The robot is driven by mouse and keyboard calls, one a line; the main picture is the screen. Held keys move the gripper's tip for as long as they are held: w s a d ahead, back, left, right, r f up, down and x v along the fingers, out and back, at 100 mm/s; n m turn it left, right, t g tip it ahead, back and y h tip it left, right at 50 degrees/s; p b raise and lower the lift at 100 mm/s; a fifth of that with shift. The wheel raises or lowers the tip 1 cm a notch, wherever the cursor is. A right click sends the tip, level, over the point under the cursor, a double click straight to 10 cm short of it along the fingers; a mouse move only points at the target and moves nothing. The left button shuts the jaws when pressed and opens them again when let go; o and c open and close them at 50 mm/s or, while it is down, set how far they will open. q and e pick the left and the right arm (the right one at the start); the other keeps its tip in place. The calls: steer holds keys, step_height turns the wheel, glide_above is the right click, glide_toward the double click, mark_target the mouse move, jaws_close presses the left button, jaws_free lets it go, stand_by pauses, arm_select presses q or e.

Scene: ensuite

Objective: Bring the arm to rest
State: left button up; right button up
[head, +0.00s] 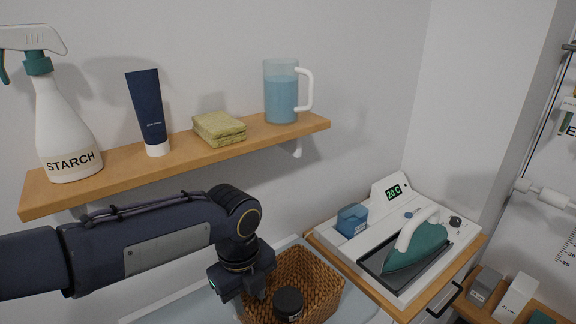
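My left arm (150,245) comes in from the left, below the wooden shelf, and bends down at its wrist. My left gripper (243,286) points down at the left side of a wicker basket (318,277). Its fingers are not clear to see, so I cannot tell whether it is open or shut. A dark round jar (288,303) is in the basket, just right of the gripper. My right gripper is not in view.
The shelf (120,178) above the arm holds a starch spray bottle (66,130), a dark tube (149,110), yellow sponges (219,128) and a blue jug (281,95). A teal iron (418,249) sits on a white station (353,249) at right.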

arm_select(q)
steer(key=shift+r, duration=0.5)
steer(key=s+a+f+n+t+h, duration=0.1)
steer(key=s+a+n, duration=0.5)
steer(key=n, duration=0.9)
steer(key=s+a+f+n+t+h, duration=0.1)
steer(key=s+a+n+t, duration=0.3)
steer(key=n, duration=1)
steer(key=s+a+h, duration=0.1)
steer(key=s+a, duration=0.2)
steer(key=s, duration=0.2)
steer(key=shift+s+a+f+n, duration=0.15)
steer(key=shift+s+f+n, duration=0.1)
steer(key=shift+s+n, duration=0.15)
